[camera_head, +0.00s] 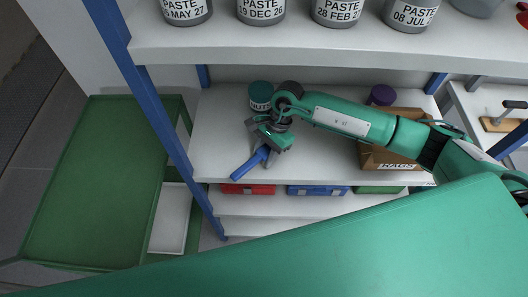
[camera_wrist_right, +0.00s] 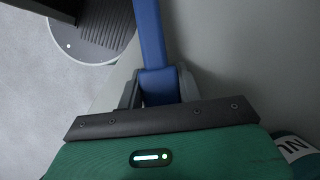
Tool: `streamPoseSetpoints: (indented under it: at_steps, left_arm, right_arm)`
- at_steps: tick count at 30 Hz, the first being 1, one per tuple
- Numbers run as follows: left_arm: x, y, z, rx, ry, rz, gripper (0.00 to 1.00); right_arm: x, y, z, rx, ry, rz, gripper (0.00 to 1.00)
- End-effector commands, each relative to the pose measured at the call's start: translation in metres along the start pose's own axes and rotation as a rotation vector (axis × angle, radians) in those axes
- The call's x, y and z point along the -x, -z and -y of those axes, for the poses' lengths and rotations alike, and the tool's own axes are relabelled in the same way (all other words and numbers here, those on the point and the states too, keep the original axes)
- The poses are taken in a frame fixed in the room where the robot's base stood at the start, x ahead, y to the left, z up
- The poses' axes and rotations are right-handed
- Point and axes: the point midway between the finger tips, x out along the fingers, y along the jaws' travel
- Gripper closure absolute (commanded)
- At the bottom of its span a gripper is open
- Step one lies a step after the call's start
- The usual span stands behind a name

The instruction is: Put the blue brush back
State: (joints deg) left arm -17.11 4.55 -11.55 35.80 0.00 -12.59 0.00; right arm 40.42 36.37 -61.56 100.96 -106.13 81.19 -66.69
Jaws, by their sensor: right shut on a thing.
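The blue brush (camera_head: 248,165) is in the grip of my right gripper (camera_head: 268,148) in the head view. Its blue handle slants down and left from the fingers, over the front part of the middle shelf. In the right wrist view the blue handle (camera_wrist_right: 150,40) runs up from between the two grey fingers of my right gripper (camera_wrist_right: 160,88), which are shut on it. The bristles cannot be made out. Whether the brush touches the shelf cannot be told. My left gripper is not in view.
A teal-lidded jar (camera_head: 260,91) stands on the middle shelf (camera_head: 215,125) behind my gripper. A RAGS box (camera_head: 397,163) and a purple-lidded jar (camera_head: 382,95) are to the right. Paste jars (camera_head: 261,10) line the upper shelf. Red (camera_head: 247,189) and blue (camera_head: 317,190) bins sit below.

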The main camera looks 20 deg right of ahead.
Motion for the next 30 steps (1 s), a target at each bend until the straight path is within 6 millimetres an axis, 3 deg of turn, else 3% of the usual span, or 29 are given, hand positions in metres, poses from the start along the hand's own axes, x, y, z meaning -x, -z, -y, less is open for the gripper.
streamPoseSetpoints:
  at_steps: [3,4,7,20,30]
  left_arm:
    - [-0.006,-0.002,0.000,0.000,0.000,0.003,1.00]
    - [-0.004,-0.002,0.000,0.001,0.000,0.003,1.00]
    - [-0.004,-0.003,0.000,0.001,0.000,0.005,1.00]
    - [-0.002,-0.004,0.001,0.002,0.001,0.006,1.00]
    - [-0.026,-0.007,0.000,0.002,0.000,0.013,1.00]
  right_arm:
    - [-0.004,0.002,0.000,0.000,0.000,0.000,1.00]
    - [-0.003,0.001,0.000,0.000,0.000,0.000,0.60]
    - [-0.002,0.001,0.000,0.000,-0.001,0.000,0.42]
    - [0.005,0.001,0.001,0.000,0.002,-0.001,0.42]
    - [0.075,0.001,0.001,0.002,0.004,-0.002,0.42]
